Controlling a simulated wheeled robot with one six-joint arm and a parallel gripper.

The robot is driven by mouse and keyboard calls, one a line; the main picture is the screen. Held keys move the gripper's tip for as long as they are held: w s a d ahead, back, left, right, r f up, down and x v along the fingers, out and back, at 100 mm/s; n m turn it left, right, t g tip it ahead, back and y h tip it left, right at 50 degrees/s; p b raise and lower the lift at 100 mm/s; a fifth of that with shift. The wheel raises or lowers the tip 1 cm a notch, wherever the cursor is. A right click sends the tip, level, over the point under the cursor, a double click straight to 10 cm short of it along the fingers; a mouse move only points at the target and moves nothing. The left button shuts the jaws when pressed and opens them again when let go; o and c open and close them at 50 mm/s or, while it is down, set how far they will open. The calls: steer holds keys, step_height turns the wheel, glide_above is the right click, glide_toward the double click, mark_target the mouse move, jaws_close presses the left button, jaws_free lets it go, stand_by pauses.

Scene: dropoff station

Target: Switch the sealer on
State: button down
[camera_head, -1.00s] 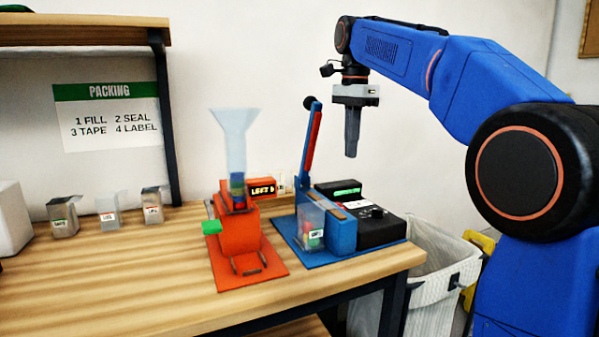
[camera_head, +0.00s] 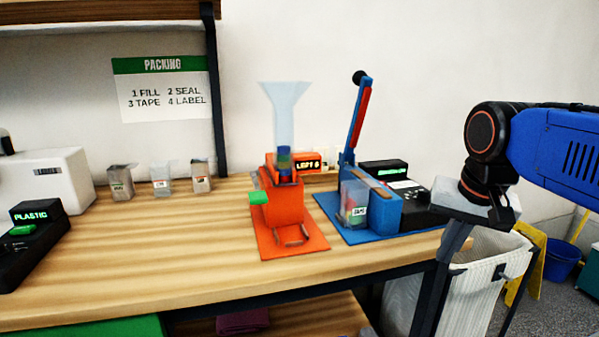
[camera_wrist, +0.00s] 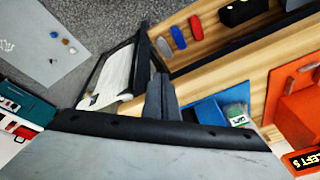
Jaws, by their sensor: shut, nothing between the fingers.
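The sealer (camera_head: 386,214) is a blue machine on a blue base plate near the table's right end, with a raised blue and red lever (camera_head: 358,118). A black control box (camera_head: 424,214) adjoins its right side, with a lit green display behind; the switch is too small to make out. A labelled clear bag (camera_head: 351,208) stands at the sealer's front left; it also shows in the wrist view (camera_wrist: 236,115). My gripper (camera_head: 443,258) is shut and empty, pointing down at the table's right edge, right of the sealer. Its fingers show in the wrist view (camera_wrist: 160,85).
An orange filler (camera_head: 285,208) with a clear funnel stands left of the sealer. Several small bags (camera_head: 161,179) stand at the back left. A white bin (camera_head: 484,282) is right of the table. Bare tabletop (camera_head: 160,245) lies at left.

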steer(key=c, duration=2.5)
jaws_free()
steer(key=s+f+n+t, duration=0.1)
steer(key=s+f+n, duration=0.3)
steer(key=s+f, duration=0.5)
step_height(320, 180, down, 5)
steer(key=shift+s+d, duration=0.4)
steer(key=shift+d, duration=0.05)
steer(key=o, duration=0.5)
steer(key=shift+s+f+n, duration=0.1)
steer(key=shift+f+n, duration=0.05)
steer(key=shift+n, duration=0.15)
steer(key=shift+o, duration=0.4)
steer(key=w+a+r, duration=0.1)
steer(key=w+r, duration=0.6)
steer(key=r, duration=0.2)
steer(key=w+r+n, duration=0.1)
steer(key=w+r, duration=0.5)
steer(key=r, duration=0.4)
steer(key=shift+w+a, duration=0.35)
steer(key=shift+w, duration=0.05)
steer(key=w+a+r+n+y, duration=0.1)
steer(key=w+a+r+n, duration=0.15)
steer(key=w+r, duration=1.25)
steer(key=shift+m, duration=0.25)
steer(key=x, duration=1.6)
steer(key=shift+s+a+f, duration=0.15)
steer(key=shift+s, duration=0.05)
